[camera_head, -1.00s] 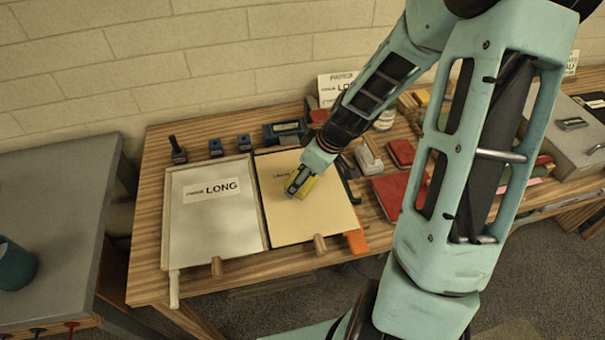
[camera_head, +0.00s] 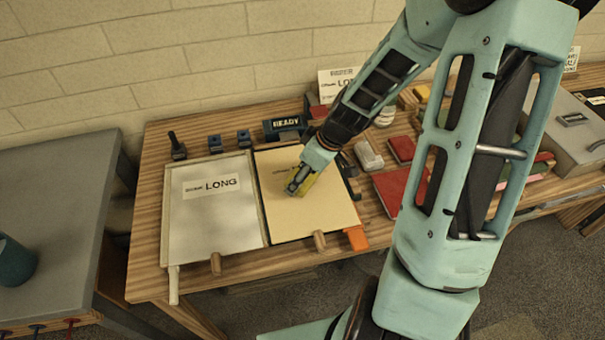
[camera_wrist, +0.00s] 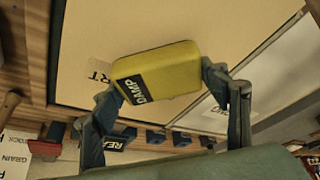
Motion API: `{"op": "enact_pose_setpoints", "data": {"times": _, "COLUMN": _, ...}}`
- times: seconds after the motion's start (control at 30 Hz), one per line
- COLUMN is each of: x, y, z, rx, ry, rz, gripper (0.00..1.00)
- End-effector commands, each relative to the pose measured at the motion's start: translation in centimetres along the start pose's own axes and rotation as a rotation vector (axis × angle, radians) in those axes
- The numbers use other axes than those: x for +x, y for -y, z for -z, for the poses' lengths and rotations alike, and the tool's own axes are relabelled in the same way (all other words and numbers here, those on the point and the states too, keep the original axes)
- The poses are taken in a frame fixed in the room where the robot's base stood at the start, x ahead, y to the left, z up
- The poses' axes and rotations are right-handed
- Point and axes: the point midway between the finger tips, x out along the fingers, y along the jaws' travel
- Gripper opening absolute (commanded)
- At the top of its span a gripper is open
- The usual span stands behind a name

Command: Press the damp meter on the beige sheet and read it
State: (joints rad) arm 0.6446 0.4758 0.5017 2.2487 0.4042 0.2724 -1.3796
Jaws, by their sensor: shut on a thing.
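The damp meter (camera_wrist: 158,75) is a yellow block with a black label reading DAMP. My gripper (camera_wrist: 165,88) is shut on it, one finger at each side, in the wrist view. In the head view my gripper (camera_head: 298,184) holds the meter (camera_head: 308,187) low over the middle of the beige sheet (camera_head: 325,215). I cannot tell for certain whether the meter touches the sheet. The beige sheet also shows in the wrist view (camera_wrist: 195,30), its printed word partly hidden. A dark blue display box (camera_head: 285,128) behind the sheet reads READY.
A pale tray (camera_head: 215,235) marked LONG lies left of the beige sheet. Small blue blocks (camera_head: 215,144) and a dark stamp-like piece (camera_head: 177,146) stand behind it. Red pads (camera_head: 390,190) lie to the right. An orange piece (camera_head: 356,238) is at the sheet's front right corner.

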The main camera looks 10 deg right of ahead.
Motion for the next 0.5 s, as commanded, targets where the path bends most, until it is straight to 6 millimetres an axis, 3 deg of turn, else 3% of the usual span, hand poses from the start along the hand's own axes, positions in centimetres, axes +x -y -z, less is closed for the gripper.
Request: {"op": "enact_pose_setpoints", "data": {"times": 0.5, "x": 0.62, "y": -0.01, "z": -0.25, "rx": 0.0, "ry": 0.0, "rz": 0.0, "gripper": 0.49}}
